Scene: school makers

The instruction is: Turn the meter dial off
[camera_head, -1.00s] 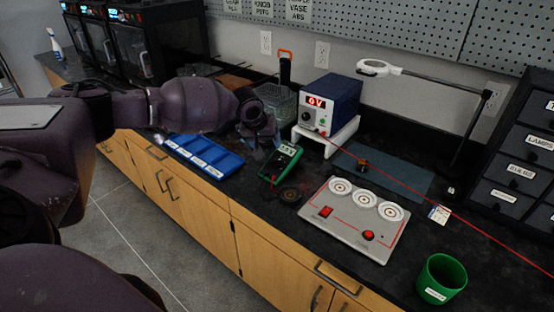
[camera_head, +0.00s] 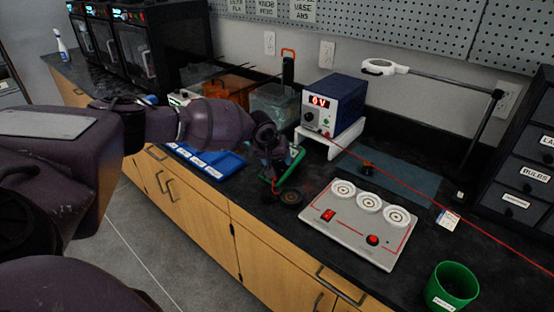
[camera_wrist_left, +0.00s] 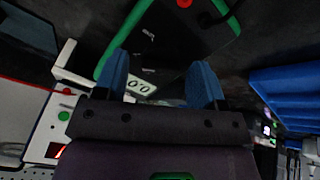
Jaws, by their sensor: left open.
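The green-rimmed meter (camera_head: 293,171) lies on the black counter, right of the blue tray. My left gripper (camera_head: 274,160) is over it and hides much of its face in the head view. The meter (camera_wrist_left: 182,38) also shows upside down in the left wrist view, with its pale display (camera_wrist_left: 141,86) partly seen between the fingers. My left gripper (camera_wrist_left: 160,82) is open there, its two blue fingertips apart over the meter's face with nothing between them. I cannot make out the dial's setting. My right gripper is not in view.
The blue tray (camera_head: 222,165) is left of the meter. A power supply (camera_head: 335,102) reading 0 V sits on a white stand (camera_head: 345,139) behind. A grey board (camera_head: 345,228) with white round sockets lies to the right. A green cup (camera_head: 452,288) stands front right.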

